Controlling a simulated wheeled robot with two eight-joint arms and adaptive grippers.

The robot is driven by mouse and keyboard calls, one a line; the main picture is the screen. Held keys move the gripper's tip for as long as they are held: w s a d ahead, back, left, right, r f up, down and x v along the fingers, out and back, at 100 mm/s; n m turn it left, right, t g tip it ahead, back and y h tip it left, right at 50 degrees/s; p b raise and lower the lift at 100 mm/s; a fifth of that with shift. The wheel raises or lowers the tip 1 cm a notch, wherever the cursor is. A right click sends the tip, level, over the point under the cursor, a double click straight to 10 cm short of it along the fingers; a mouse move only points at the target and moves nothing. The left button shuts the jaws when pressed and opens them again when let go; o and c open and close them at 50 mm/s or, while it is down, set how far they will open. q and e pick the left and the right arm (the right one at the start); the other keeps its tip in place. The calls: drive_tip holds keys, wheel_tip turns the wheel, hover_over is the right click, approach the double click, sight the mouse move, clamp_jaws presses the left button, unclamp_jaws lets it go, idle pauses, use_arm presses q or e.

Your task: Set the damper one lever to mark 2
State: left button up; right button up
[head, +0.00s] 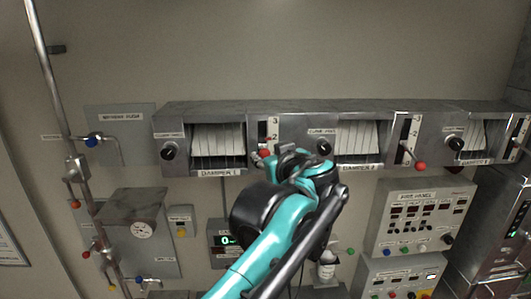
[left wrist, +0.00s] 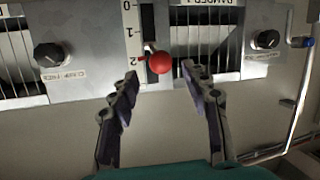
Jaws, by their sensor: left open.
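The damper one lever has a red ball knob (head: 264,153), just right of the DAMPER 1 louvre (head: 218,140). In the left wrist view, which is turned upside down, the knob (left wrist: 160,62) stands out from a dark slot beside a white scale (left wrist: 133,45) reading 0, 1, 2. The knob appears near the 2, but it projects from the panel, so the lever's exact mark is hard to tell. My left gripper (left wrist: 158,82) is open, its fingers on either side of the space just short of the knob, apparently not touching it. In the head view my left gripper (head: 287,155) partly hides the lever area.
A second damper louvre (head: 358,140) and its red-knobbed lever (head: 421,166) are to the right. Black knobs (head: 168,151) sit on the same housing. A button panel (head: 418,216) is at lower right, and pipes with a blue valve (head: 92,141) are at left.

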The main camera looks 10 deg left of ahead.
use_arm(q)
drive_tip(key=v, duration=0.7)
drive_tip(key=shift+s, duration=0.15)
drive_tip(key=s+a+f+m+g+h+b, duration=0.1)
drive_tip(key=s+a+f+g+b, duration=0.15)
drive_tip(key=f+b, duration=0.75)
drive_tip(key=s+a+f+m+g+b, duration=0.1)
drive_tip(key=s+a+f+b, duration=0.2)
drive_tip(key=f, duration=1.3)
drive_tip(key=s+a+f+m+g+h+b, duration=0.1)
drive_tip(key=a+f+b, duration=0.5)
drive_tip(key=f, duration=0.7)
drive_tip(key=s+f+m+h+b, duration=0.1)
drive_tip(key=s+f+b, duration=0.2)
drive_tip(key=f+b, duration=0.4)
drive_tip(key=s+f+m+g+h+b, duration=0.1)
drive_tip(key=s+f+b, duration=0.3)
drive_tip(key=f, duration=1.4)
drive_tip(key=s+f+m+g+h+b, duration=0.1)
drive_tip(key=s+f+b, duration=0.3)
drive_tip(key=f+b, duration=0.6)
wheel_tip(320, 180, down, 4)
drive_tip(key=shift+r+m+h, duration=0.15)
drive_tip(key=shift+m+h, duration=0.15)
drive_tip(key=shift+h, duration=0.4)
drive_tip(key=shift+s+d, duration=0.1)
drive_tip(key=shift+s, duration=0.05)
